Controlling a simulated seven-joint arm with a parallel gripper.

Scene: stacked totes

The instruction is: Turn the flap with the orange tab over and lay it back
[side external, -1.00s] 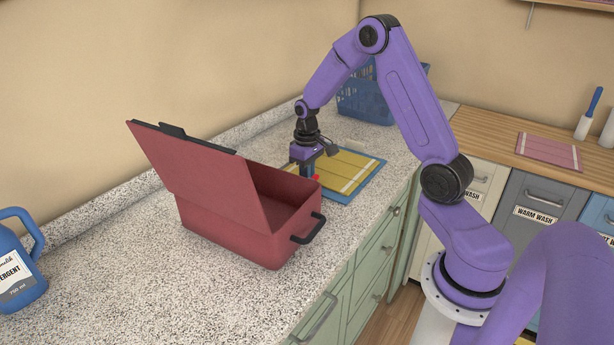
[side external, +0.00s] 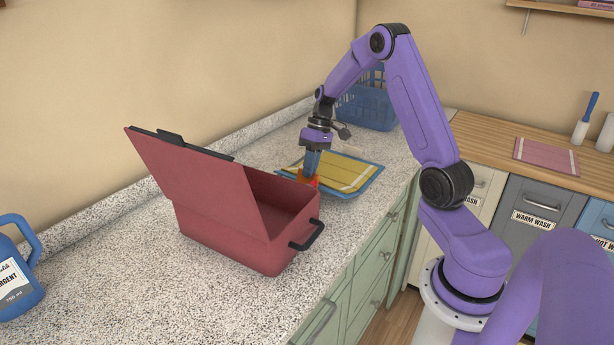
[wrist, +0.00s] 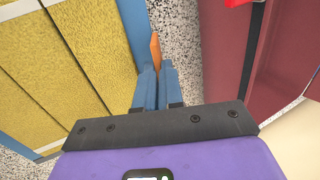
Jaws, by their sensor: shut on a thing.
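The flap is a yellow panel with pale stripes and a blue border (side external: 365,183), on the counter beyond the red tote. In the wrist view its yellow face (wrist: 50,60) fills the left side. Its edge near the tote looks a little raised and bent. The orange tab (side external: 303,181) is on that edge; it also shows in the wrist view (wrist: 156,50). My gripper (side external: 310,172) points down with its blue fingers shut on the tab. The fingers hide part of the tab, and the tote's lid hides part of the flap's near edge.
The red tote (side external: 230,232) stands close beside the flap, its lid (side external: 190,170) tilted open and its black handle (side external: 308,236) facing the counter's front. A blue basket (side external: 368,105) stands behind the flap. A blue detergent jug (side external: 20,270) is at far left. Speckled counter is clear in front.

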